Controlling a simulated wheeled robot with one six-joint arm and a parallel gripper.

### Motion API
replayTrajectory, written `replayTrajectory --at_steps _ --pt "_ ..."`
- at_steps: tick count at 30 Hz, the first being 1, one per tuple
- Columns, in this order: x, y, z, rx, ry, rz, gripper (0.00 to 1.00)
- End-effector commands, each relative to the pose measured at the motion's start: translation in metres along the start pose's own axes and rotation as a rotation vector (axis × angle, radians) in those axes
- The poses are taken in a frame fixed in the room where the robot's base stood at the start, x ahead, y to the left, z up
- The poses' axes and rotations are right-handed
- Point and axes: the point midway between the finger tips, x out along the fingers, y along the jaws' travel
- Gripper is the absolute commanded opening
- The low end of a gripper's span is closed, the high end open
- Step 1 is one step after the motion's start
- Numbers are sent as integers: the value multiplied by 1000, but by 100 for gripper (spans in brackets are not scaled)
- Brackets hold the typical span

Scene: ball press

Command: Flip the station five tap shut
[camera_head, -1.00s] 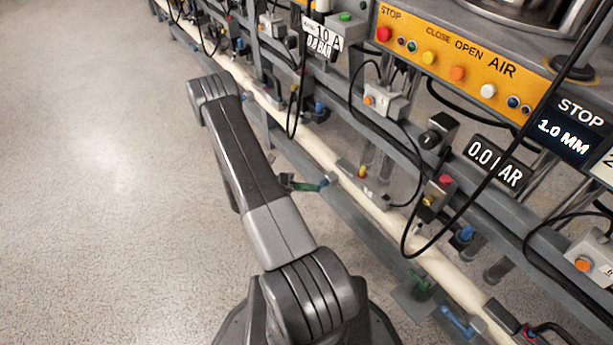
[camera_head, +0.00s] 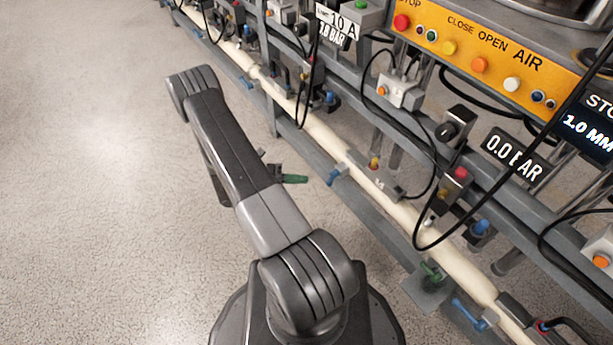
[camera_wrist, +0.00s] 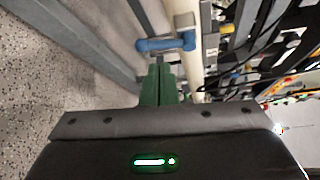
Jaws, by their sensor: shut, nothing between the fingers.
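A blue tap handle (camera_head: 335,176) sits on the cream pipe's near side in the head view. In the wrist view the blue handle (camera_wrist: 165,44) lies crosswise to the pipe, just beyond my fingertips. No station number is readable beside it. My gripper (camera_head: 300,179) has green fingers, pressed together and empty. They point at the handle with a small gap of floor and rail between. The wrist view shows the shut fingers (camera_wrist: 160,82) from behind. My arm hides part of the gripper body in the head view.
The cream pipe (camera_head: 325,140) runs diagonally along the frame. Another blue handle (camera_head: 467,313) is at lower right, near a green part (camera_head: 432,271) on a grey plate. Black cables (camera_head: 418,215) hang over the pipe. Open speckled floor (camera_head: 90,190) lies left.

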Motion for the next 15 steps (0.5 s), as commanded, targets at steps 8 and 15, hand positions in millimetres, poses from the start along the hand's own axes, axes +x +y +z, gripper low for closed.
replayTrajectory --at_steps 8,15 --pt "-51 -2 0 2 -4 2 0" --pt "-72 -2 0 1 -1 0 0"
